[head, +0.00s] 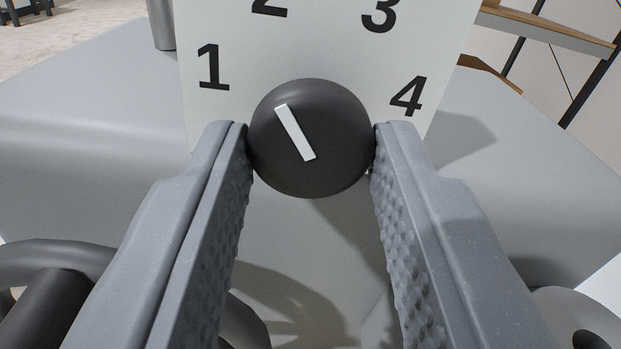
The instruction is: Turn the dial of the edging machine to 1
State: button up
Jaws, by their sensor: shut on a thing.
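The dial (335,125) of the edging machine is a round dark grey knob in the middle of the head view. Its white mark (295,132) slants to the upper left, toward the gap between the 1 (213,67) and the 2 (270,6). My gripper (311,140) is shut on the dial, one grey fingertip touching each side. The white number plate (320,55) stands upright behind the dial. The 3 (380,14) and the 4 (408,95) also show on it. The tops of the 2 and 3 are cut off by the frame.
The machine's smooth grey body (90,110) spreads to both sides behind my fingers. A dark curved part (60,252) is at the lower left and a light rounded part (580,310) at the lower right. A wooden shelf (550,30) with dark supports stands at the back right.

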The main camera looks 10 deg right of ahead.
jog(key=n+b, duration=0.1)
jog(key=n, duration=0.2)
jog(key=shift+f+b, duration=0.1)
jog(key=shift+b, duration=0.2)
jog(key=n, duration=0.5)
dwell(0.4)
jog(key=o, duration=0.9)
jog(key=shift+o, duration=0.2)
jog(key=shift+s+b, duration=0.1)
jog(key=shift+b, duration=0.4)
jog(key=s+b, duration=1.3)
jog(key=b, duration=0.2)
jog(key=shift+s+b, duration=0.25)
jog(key=shift+b, duration=0.15)
